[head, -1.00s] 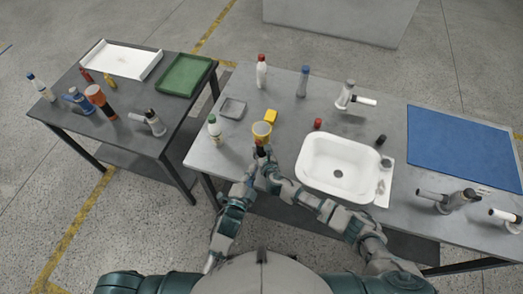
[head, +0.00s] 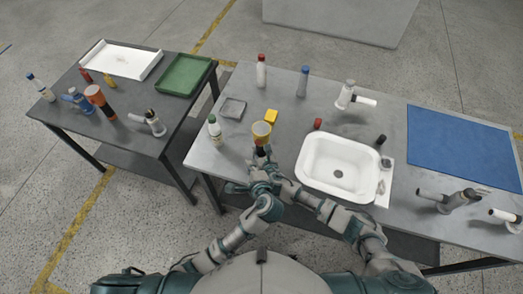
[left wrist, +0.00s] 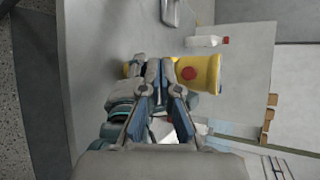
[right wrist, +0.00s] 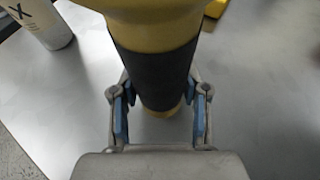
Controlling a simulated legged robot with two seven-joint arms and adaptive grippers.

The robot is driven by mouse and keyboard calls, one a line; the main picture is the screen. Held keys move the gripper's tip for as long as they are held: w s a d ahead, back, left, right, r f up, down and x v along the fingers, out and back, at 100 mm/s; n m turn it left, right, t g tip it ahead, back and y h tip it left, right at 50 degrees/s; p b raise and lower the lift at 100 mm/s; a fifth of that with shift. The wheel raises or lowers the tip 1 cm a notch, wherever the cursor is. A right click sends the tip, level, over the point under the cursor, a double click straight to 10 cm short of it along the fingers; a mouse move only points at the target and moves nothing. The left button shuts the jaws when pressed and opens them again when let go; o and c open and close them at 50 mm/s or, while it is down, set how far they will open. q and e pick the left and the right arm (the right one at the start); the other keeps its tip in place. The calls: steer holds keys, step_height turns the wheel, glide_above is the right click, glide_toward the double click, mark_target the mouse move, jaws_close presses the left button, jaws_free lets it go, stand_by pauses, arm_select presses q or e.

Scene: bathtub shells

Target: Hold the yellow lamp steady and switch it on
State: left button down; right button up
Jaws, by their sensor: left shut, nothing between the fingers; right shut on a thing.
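The yellow lamp (head: 261,130) stands at the near edge of the right table, its wide yellow head up and its dark grip below. In the right wrist view, my right gripper (right wrist: 158,100) is shut around the lamp's black grip (right wrist: 150,72). In the left wrist view, a red button (left wrist: 189,73) shows on the side of the yellow head (left wrist: 210,74). My left gripper (left wrist: 160,68) is shut and empty, its tips close beside the button; I cannot tell whether they touch the lamp. In the head view, my left gripper (head: 258,170) overlaps the right hand, just below the lamp.
A blue mat (head: 460,145) lies farther right. A second table (head: 185,125) stands left.

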arm_select(q)
steer(key=w+d, duration=0.2)
steer(key=w, duration=0.4)
steer(key=shift+d, duration=0.2)
steer(key=shift+w, duration=0.1)
stand_by(1.1)
steer(key=shift+w+d, duration=0.15)
steer(key=shift+w, duration=0.1)
steer(key=shift+s, duration=0.4)
steer(key=shift+a, duration=0.2)
steer(key=s+a, duration=0.2)
steer(key=s, duration=0.3)
steer(key=shift+s, duration=0.35)
